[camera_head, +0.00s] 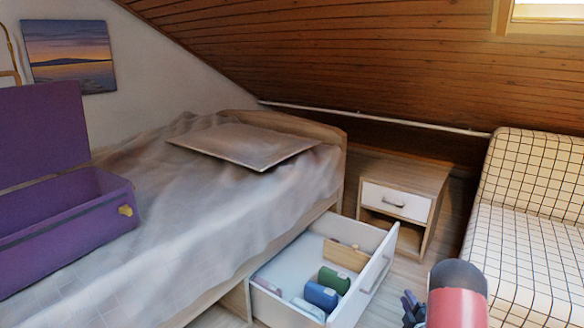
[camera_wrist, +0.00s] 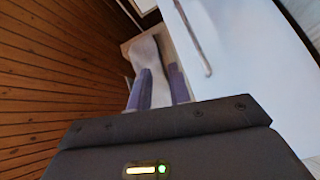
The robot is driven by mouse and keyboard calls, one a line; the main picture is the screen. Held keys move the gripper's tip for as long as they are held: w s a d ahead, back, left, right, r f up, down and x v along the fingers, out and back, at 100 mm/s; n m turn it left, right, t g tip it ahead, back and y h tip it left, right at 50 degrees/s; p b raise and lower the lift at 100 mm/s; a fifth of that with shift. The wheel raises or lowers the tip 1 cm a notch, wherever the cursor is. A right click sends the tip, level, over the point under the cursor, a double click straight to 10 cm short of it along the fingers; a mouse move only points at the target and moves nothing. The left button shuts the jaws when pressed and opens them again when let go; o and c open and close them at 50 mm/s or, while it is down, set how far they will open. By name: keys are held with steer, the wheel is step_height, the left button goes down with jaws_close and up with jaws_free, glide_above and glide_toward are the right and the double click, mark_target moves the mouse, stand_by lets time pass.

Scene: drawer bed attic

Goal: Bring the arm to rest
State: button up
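My gripper (camera_wrist: 162,88) shows in the wrist view as two purple-grey fingers set apart, with nothing seen held between them. In the head view it (camera_head: 412,308) is low in the picture, right of the open drawer, partly hidden by my red and black arm link. The arm is held out in front of the drawer, apart from it as far as I can see. In the wrist view a white panel with a long handle (camera_wrist: 192,38) lies to the right of the fingers.
The bed drawer (camera_head: 383,262) is pulled out, with green and blue items and a wooden block inside. A nightstand (camera_head: 398,205) stands behind it, and a checkered armchair (camera_head: 525,225) is at right. An open purple box (camera_head: 70,230) sits on the bed (camera_head: 225,215).

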steer(key=a+r+m+g+h+p, duration=0.2)
steer(key=r+m, duration=0.1)
steer(key=r, duration=0.8)
steer(key=a+r+m+g+h+p, duration=0.1)
steer(key=a+r+m+g+p, duration=0.15)
steer(key=r, duration=0.95)
steer(key=s+a+r+m+g+p, duration=0.25)
steer(key=s+a+r+m, duration=0.35)
steer(key=s+r, duration=0.55)
steer(key=s+a+r+m+g, duration=0.1)
steer(key=s+a, duration=0.2)
steer(key=s, duration=0.5)
steer(key=s+a+r+m+g+y+p, duration=0.1)
steer(key=s+a+m+g, duration=0.1)
steer(key=s, duration=0.7)
steer(key=s+a+r+m+g+p, duration=0.1)
steer(key=s+a, duration=0.3)
steer(key=s, duration=0.5)
steer(key=shift+s+a+r+g+y, duration=0.25)
steer(key=shift+a+r+g+y, duration=0.15)
steer(key=shift+r+g, duration=0.15)
steer(key=shift+m, duration=0.25)
